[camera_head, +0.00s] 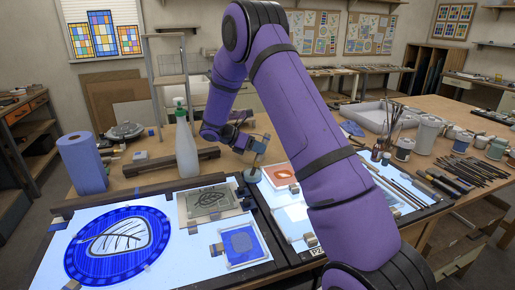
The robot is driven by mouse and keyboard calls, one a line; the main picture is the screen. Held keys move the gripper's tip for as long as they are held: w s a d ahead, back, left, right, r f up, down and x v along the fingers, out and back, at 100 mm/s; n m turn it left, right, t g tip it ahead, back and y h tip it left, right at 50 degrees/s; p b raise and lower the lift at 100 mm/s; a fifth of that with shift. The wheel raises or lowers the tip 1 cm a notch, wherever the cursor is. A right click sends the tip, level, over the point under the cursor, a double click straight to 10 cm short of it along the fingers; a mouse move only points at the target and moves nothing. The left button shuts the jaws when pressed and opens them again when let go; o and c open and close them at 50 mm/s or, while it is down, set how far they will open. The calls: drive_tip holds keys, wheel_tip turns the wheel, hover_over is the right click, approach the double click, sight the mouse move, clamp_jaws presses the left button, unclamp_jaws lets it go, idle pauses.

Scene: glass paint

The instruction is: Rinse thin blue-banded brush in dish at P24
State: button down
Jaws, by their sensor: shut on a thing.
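My gripper (257,143) is at the end of my purple arm, low over the back edge of the light table, near the middle of the picture. It is shut on a thin upright thing, which looks like the brush (257,160). The brush points down toward a small round dish (252,175) just below. I cannot tell whether its tip is inside the dish or just above it. The blue band is too small to make out. No P24 label is readable.
A spray bottle (186,145) and a blue paper roll (82,165) stand to the left. A blue round leaf panel (118,243) and smaller glass pieces lie on the lit table. Jars (404,148) and several brushes are at right. My arm hides part of the table.

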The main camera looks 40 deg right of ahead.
idle(1.8)
drive_tip(key=shift+w, duration=0.1)
drive_tip(key=shift+w+a, duration=0.1)
drive_tip(key=shift+w, duration=0.1)
idle(0.8)
drive_tip(key=shift+r, duration=0.1)
wheel_tip(320, 180, up, 8)
drive_tip(key=d, duration=0.2)
drive_tip(key=shift+w+d, duration=0.25)
drive_tip(key=shift+w, duration=0.05)
idle(1.0)
idle(0.4)
